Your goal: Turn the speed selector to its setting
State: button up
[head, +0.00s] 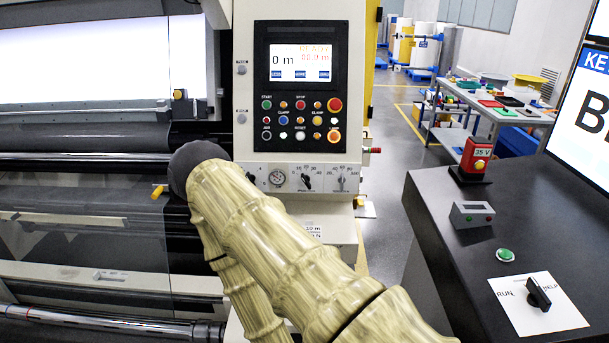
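The machine's control panel (300,95) stands upright left of centre. The lettering is too small to tell which is the speed selector; the dark knob's pointer appears close to upright. My pale, ribbed arm crosses the lower middle, ending in view at a dark rounded joint. My gripper does not show.
Machine rollers (85,157) fill the left. A floor aisle (390,160) is open between panel and counter.

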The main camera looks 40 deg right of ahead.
aim_at(306, 179)
jog(key=z, duration=0.7)
jog(key=i, duration=1)
jog(key=z, duration=0.25)
jog(key=k, duration=0.65)
jog(key=z, duration=0.55)
jog(key=i, duration=0.5)
